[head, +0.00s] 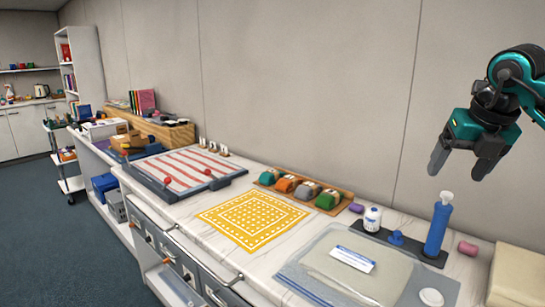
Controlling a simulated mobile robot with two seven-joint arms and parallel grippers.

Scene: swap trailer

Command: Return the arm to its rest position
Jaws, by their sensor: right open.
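My right gripper (467,162) hangs in the air at the upper right of the head view. Its fingers point down and stand apart, with nothing between them. The teal and black right arm (520,75) comes in from the right edge. The gripper is well above the counter, over the blue upright cylinder (437,228), and does not touch anything. My left gripper is not in the picture.
A white counter (190,215) runs along the wall. On it are a yellow patterned mat (252,221), a wooden tray (343,201) with several coloured items, a striped board (187,169) and a clear-covered tray (330,287). The air around the gripper is free.

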